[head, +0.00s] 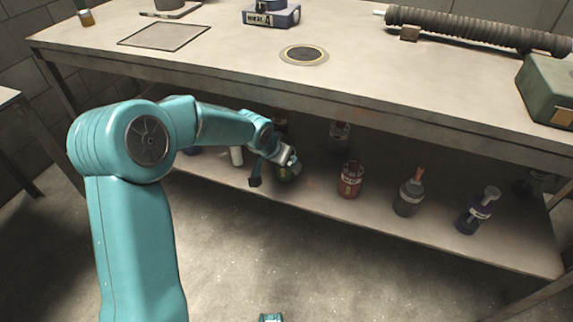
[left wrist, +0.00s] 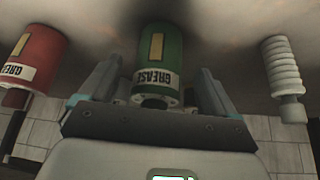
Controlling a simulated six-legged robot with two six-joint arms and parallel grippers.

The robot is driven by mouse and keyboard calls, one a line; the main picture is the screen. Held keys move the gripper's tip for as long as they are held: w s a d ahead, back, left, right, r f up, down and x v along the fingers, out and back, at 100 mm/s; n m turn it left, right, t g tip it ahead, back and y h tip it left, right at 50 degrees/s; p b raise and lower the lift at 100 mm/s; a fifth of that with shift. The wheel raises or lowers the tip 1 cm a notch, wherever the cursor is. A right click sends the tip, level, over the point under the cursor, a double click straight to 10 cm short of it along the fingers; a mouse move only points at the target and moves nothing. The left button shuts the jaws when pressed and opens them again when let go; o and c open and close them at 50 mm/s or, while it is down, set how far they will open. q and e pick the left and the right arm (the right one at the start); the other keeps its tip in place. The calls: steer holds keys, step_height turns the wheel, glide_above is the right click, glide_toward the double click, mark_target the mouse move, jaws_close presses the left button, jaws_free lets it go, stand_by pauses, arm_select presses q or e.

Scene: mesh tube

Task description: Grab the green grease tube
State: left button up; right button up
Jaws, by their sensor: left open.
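The green grease tube (left wrist: 160,58) shows in the left wrist view between the two fingers of my left gripper (left wrist: 160,70). It has a yellow patch and a white GREASE label, upside down in that view. The fingers are open, one on each side of the tube, with a gap visible beside it. In the head view my left gripper (head: 272,172) reaches under the workbench to the lower shelf. The green tube (head: 284,173) is mostly hidden there behind the gripper.
A red grease can (head: 350,180) stands right of the gripper on the lower shelf (head: 310,195). A grey bottle with an orange tip (head: 409,192) and a dark blue bottle (head: 478,211) stand farther right. The bench top (head: 230,65) hangs over the shelf.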

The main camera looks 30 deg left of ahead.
arm_select(q)
steer(key=shift+w+f+b, duration=0.3)
steer(key=shift+w, duration=0.4)
steer(key=shift+w+f+b, duration=0.3)
steer(key=shift+w, duration=0.35)
steer(key=c, duration=1.2)
